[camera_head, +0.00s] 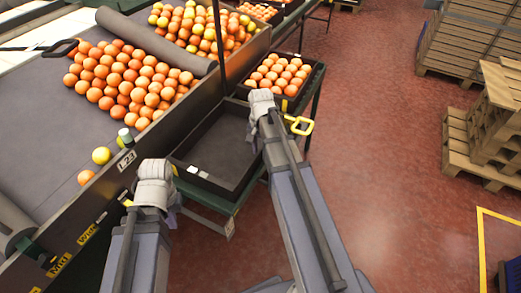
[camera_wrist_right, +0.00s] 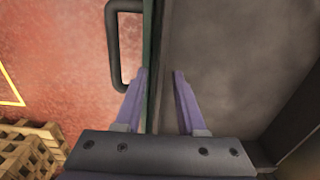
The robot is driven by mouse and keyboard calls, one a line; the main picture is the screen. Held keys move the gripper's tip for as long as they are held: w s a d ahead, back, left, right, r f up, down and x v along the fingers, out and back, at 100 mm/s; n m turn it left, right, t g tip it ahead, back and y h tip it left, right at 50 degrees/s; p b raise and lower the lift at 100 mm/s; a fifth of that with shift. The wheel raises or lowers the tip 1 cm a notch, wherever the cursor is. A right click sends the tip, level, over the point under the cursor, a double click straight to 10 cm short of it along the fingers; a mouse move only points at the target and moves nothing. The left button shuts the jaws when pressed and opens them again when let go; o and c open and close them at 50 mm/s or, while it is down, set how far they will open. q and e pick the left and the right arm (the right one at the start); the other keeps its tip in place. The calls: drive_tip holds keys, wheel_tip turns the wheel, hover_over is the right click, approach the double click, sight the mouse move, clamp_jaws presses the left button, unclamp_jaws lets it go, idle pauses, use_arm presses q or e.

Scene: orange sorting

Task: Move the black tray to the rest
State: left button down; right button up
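The black tray (camera_head: 222,137) is empty and sits on a green stand (camera_head: 210,199) beside the sorting table, with white labels at its near side. Its grey inside fills the right of the right wrist view (camera_wrist_right: 245,60). My right gripper (camera_wrist_right: 160,75) is open, with its two purple fingers on either side of the tray's side wall; in the head view it is at the tray's right side. My left gripper (camera_head: 155,180) is by the tray's near left corner. Its fingers are mostly hidden in the head view, so its opening cannot be told.
A second black tray (camera_head: 288,103) full of oranges stands just behind the empty one. The sorting table (camera_head: 60,120) holds many oranges, a grey roller (camera_head: 155,42) and a few loose fruits. Wooden pallets (camera_head: 480,150) stand at the right. Red floor (camera_head: 385,140) between is clear.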

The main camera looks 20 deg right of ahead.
drive_tip(key=shift+r, duration=0.1)
wheel_tip(320, 180, up, 12)
drive_tip(key=p, duration=1.2)
drive_tip(key=s+a+n, duration=0.7)
drive_tip(key=a, duration=0.4)
drive_tip(key=s+a+n+h, duration=0.1)
drive_tip(key=s+a+n, duration=0.6)
drive_tip(key=a, duration=0.4)
drive_tip(key=shift+s+a+r, duration=0.15)
drive_tip(key=shift+a, duration=0.25)
wheel_tip(320, 180, up, 3)
drive_tip(key=p, duration=0.3)
drive_tip(key=shift+f, duration=0.2)
